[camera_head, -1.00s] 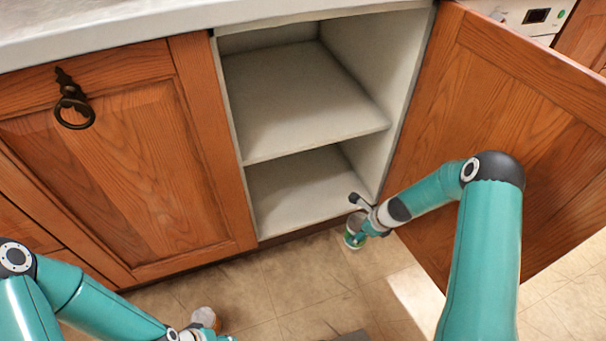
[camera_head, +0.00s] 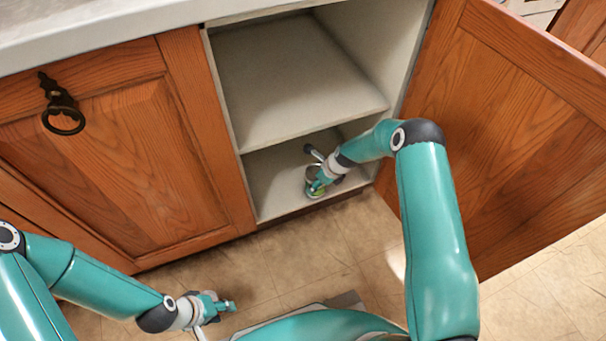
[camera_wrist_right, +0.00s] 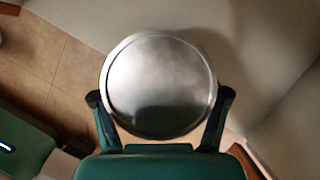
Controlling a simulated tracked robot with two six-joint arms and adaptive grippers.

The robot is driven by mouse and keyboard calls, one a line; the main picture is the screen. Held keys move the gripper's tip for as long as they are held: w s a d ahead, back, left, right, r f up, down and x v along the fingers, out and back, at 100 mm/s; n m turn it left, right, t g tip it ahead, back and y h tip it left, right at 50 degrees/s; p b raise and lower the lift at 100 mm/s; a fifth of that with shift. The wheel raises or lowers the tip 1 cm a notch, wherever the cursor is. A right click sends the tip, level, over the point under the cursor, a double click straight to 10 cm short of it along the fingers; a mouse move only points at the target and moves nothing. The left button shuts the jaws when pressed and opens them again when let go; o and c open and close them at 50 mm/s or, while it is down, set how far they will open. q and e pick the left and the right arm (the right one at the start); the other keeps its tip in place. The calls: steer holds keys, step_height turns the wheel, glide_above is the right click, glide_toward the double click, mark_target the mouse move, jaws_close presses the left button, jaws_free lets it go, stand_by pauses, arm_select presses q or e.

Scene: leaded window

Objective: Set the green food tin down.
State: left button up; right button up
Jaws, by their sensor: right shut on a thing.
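The green food tin (camera_head: 313,190) is upright in the front of the cabinet's lower compartment (camera_head: 275,190), near its front edge. My right gripper (camera_head: 321,184) is shut on it from the right. In the right wrist view the tin's round metal lid (camera_wrist_right: 160,85) fills the middle, with one finger of the right gripper (camera_wrist_right: 160,98) on each side. I cannot tell whether the tin's base touches the compartment floor. My left gripper (camera_head: 226,306) is low over the floor, away from the tin; its finger opening is too small to read.
The upper shelf (camera_head: 290,90) is empty and hangs over the lower compartment. The open wooden door (camera_head: 510,130) stands to the right of my right arm. A closed door (camera_head: 130,160) with a ring handle is at the left. The lower compartment looks clear around the tin.

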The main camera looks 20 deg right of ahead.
steer(key=shift+w+a, duration=0.65)
steer(key=shift+w, duration=0.35)
steer(key=w+a+b, duration=0.1)
steer(key=w+a, duration=0.1)
steer(key=w, duration=0.1)
steer(key=shift+a+f+b, duration=0.1)
steer(key=shift+b, duration=0.3)
steer(key=shift+s+f+b, duration=0.1)
steer(key=shift+f+b, duration=0.3)
steer(key=shift+f, duration=0.3)
steer(key=shift+r, duration=0.1)
steer(key=o, duration=1.8)
steer(key=shift+s, duration=0.1)
steer(key=shift+c, duration=0.2)
